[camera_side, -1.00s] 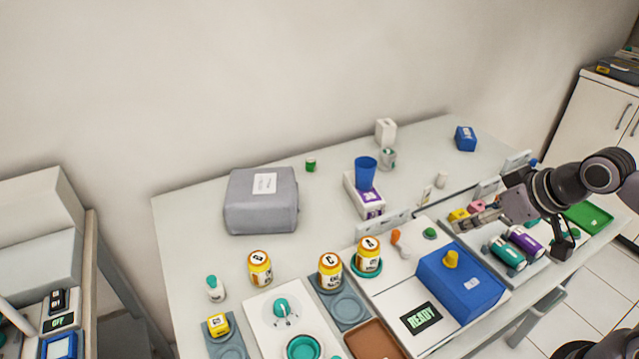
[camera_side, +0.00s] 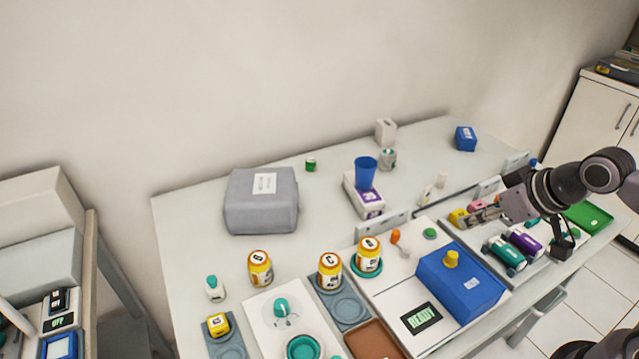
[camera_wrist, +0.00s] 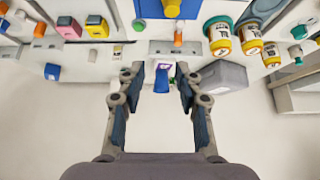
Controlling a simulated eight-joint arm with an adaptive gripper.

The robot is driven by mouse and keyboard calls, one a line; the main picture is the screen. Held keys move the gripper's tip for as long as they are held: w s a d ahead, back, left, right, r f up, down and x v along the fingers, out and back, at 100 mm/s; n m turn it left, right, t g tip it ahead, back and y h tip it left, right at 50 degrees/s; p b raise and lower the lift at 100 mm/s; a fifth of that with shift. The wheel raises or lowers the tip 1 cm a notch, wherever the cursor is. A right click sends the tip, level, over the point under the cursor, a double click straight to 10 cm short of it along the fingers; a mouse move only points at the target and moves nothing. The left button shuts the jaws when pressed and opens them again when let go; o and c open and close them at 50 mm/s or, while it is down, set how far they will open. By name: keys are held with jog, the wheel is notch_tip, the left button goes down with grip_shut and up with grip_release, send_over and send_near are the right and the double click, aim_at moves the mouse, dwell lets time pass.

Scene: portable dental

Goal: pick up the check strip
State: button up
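I cannot pick out the check strip with certainty. A small pale upright piece with faint markings (camera_side: 426,194) stands on the table near the centre right of the side view and may be it. A small pale piece with a mark (camera_wrist: 118,51) also shows left of my fingers in the wrist view. My gripper (camera_side: 478,214) is above the yellow and pink blocks at the right of the table in the side view. In the wrist view my gripper (camera_wrist: 159,82) has its fingers spread apart, with nothing held between them.
A blue cup (camera_side: 365,172) stands by a white and purple box (camera_side: 366,199). A blue box (camera_side: 462,282) with a yellow knob and several lettered jars stand in front. Green and purple rollers (camera_side: 507,254) lie below my gripper.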

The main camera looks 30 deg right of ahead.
jog(key=n+g+h, duration=0.2)
jog(key=n+g, duration=0.5)
jog(key=n, duration=1.2)
send_over(428, 188)
jog(key=a, duration=0.1)
notch_tip(428, 188, down, 6)
jog(key=shift+w+r, duration=0.1)
jog(key=shift+r, duration=0.05)
jog(key=shift+n, duration=0.6)
jog(key=f, duration=0.3)
jog(key=d+f, duration=0.1)
jog(key=f, duration=0.1)
jog(key=shift+w+f, duration=0.25)
jog(key=shift+s+d+f, duration=0.1)
jog(key=shift+s+f, duration=0.05)
jog(key=shift+f, duration=1.4)
jog(key=shift+s+d+f, duration=0.1)
jog(key=shift+f, duration=1.4)
grip_shut()
